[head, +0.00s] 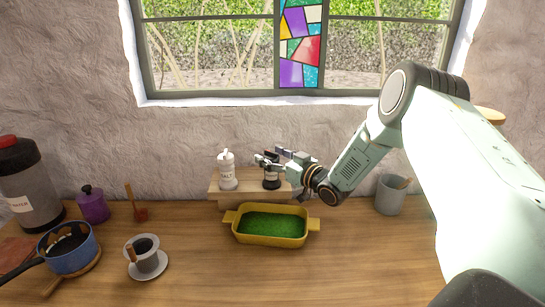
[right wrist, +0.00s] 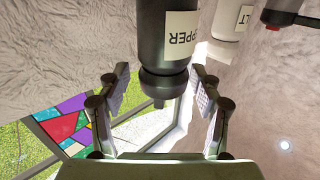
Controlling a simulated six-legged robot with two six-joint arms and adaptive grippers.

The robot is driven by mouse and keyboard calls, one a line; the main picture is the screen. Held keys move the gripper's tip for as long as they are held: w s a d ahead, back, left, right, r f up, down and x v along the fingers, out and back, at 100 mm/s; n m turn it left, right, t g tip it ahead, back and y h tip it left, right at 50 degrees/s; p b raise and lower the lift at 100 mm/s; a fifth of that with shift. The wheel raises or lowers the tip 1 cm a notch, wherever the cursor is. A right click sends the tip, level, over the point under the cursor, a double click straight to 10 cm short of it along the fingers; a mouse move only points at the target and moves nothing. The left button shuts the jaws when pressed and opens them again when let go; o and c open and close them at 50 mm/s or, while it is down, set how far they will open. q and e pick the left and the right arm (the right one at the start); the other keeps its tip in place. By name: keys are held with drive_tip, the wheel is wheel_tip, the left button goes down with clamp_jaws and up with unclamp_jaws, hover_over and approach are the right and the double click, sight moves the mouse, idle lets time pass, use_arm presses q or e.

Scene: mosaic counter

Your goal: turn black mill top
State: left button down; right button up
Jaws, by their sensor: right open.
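The black pepper mill (head: 271,183) stands on a small wooden shelf behind the yellow dish, its upper part partly hidden by my right gripper (head: 273,159). In the right wrist view, which is upside down, the black mill (right wrist: 165,45) shows its PEPPER label, a narrow neck and a small knob. My right gripper (right wrist: 163,78) is open, with one finger on each side of the mill's top. Gaps show between the pads and the mill. My left gripper is not in view.
A white salt mill (head: 227,172) stands close left of the black mill on the wooden shelf (head: 240,197). The yellow dish (head: 270,238) with green contents sits in front. A grey cup (head: 390,195) is to the right. A blue pan (head: 70,258) and white cup (head: 146,262) are left.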

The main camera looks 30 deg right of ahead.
drive_tip(key=shift+w+a, duration=0.1)
drive_tip(key=shift+a, duration=0.15)
drive_tip(key=c, duration=0.3)
drive_tip(key=shift+r, duration=0.1)
drive_tip(key=c, duration=0.3)
drive_tip(key=shift+d, duration=0.15)
drive_tip(key=c, duration=0.3)
drive_tip(key=shift+c, duration=1.4)
drive_tip(key=shift+m+h, duration=0.3)
drive_tip(key=shift+h, duration=0.3)
